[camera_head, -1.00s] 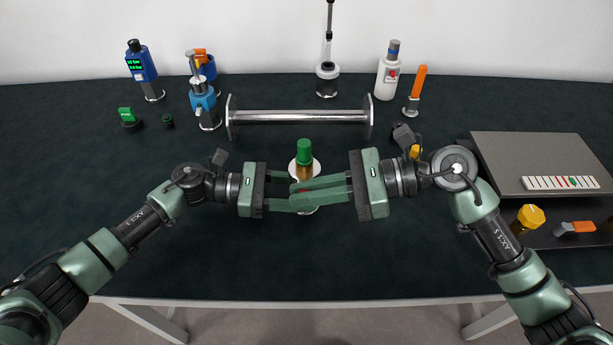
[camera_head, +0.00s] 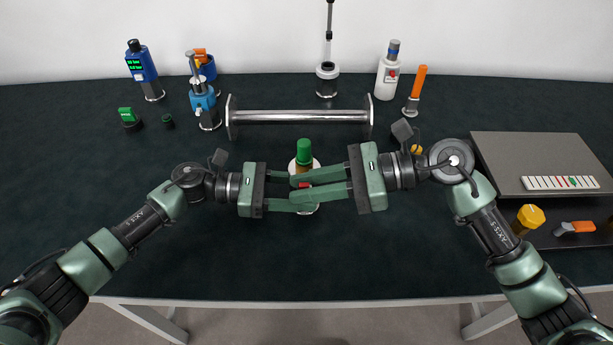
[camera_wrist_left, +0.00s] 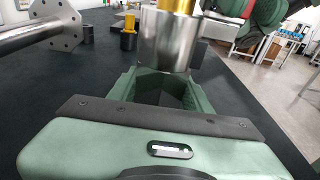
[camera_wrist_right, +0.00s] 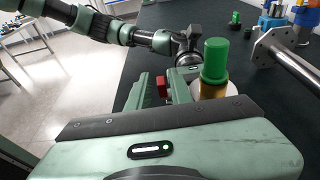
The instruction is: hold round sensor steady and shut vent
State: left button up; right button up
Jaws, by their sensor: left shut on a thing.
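The round sensor (camera_head: 304,165) stands upright mid-table, with a green cap, a gold neck and a pale round body. In the left wrist view its metal body (camera_wrist_left: 165,42) sits between the fingers of my left gripper (camera_head: 276,190), which is shut on it. My right gripper (camera_head: 296,188) reaches in from the right, its fingers a little apart over the sensor's near side. A small red part, probably the vent (camera_wrist_right: 161,87), shows between these fingers; whether they press on it I cannot tell. The fingers hide much of the sensor's lower body.
A flanged metal pipe (camera_head: 300,116) lies behind the sensor. Blue devices (camera_head: 204,104), a white bottle (camera_head: 387,76) and an orange-handled valve (camera_head: 416,88) stand at the back. A grey case (camera_head: 540,150) is at right. The front of the table is clear.

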jog(key=shift+d+f, duration=0.1)
dwell(0.5)
jog(key=shift+v, duration=2.45)
pick_arm(q)
jog(key=o, duration=1.5)
jog(key=shift+c, duration=0.2)
